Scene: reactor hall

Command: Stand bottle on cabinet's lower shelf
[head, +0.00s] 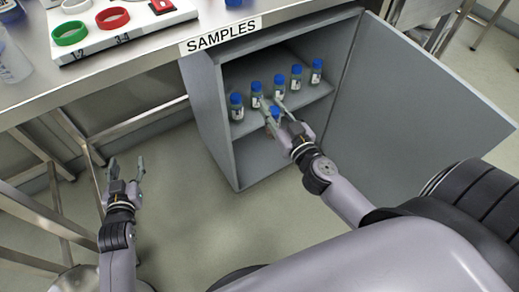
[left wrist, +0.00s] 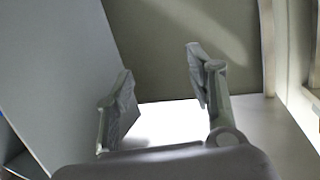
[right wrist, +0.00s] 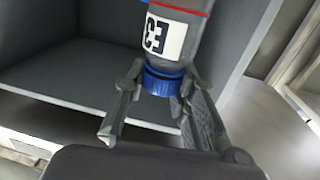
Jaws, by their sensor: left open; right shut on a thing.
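The bottle is clear with a blue cap and a white label reading C3; its body (right wrist: 178,12) and cap (right wrist: 162,80) show in the right wrist view. My right gripper (head: 274,107) is shut on it at the cap, in front of the open cabinet (head: 210,120). In the head view my gripper partly hides the bottle, with a bit of blue cap (head: 275,112) showing. The cabinet's upper shelf (head: 262,118) has a lower compartment (head: 270,150) beneath it. My left gripper (head: 125,165) is open and empty, left of the cabinet.
Several blue-capped bottles (head: 279,86) stand in a row on the upper shelf. The cabinet door (head: 425,95) is swung open to the right. A worktop with a SAMPLES sign (head: 221,36) overhangs the cabinet. The floor (head: 195,205) before it is clear.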

